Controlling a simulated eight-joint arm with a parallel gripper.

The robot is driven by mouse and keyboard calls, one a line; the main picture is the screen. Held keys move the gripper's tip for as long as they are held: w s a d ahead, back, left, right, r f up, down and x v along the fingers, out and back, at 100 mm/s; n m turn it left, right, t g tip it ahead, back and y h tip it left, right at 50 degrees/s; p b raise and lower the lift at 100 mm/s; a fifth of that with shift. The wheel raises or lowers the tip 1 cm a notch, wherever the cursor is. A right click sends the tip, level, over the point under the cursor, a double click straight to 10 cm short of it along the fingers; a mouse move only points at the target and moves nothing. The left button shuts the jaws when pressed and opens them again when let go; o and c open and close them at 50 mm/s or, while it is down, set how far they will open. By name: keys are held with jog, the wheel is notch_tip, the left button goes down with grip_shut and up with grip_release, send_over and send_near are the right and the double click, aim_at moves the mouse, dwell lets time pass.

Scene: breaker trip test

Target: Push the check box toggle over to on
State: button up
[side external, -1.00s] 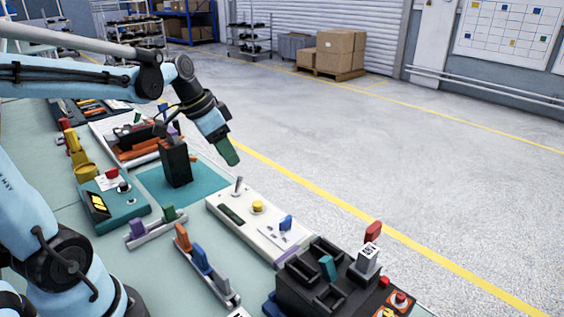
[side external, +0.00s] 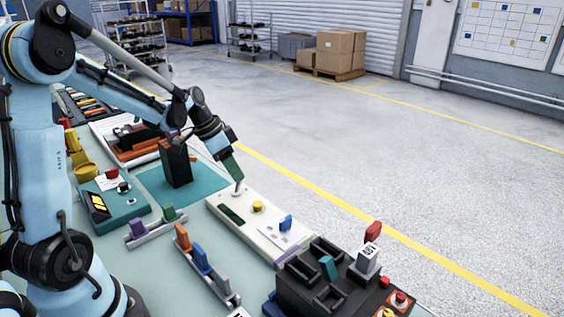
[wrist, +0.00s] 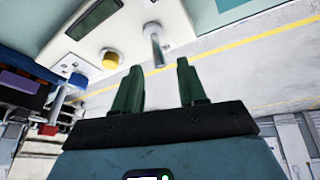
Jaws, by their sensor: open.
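The check box (side external: 248,216) is a long cream-white box with a dark green display, a yellow button, a blue part and a metal toggle lever. In the wrist view the silver toggle (wrist: 154,43) stands up from the white box face (wrist: 120,28), just beyond and between my fingertips. My gripper (wrist: 158,80) has green fingers that are spread apart and hold nothing. In the side view my gripper (side external: 236,178) is right at the toggle's end of the box and mostly covers the lever. I cannot tell whether a finger touches it.
The yellow button (side external: 257,206) and blue part (side external: 285,223) lie along the box. A dark tray (side external: 310,280) is in front. Open floor lies to the right.

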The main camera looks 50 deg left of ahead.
aim_at(238, 185)
jog(key=shift+x, duration=1.9)
grip_shut()
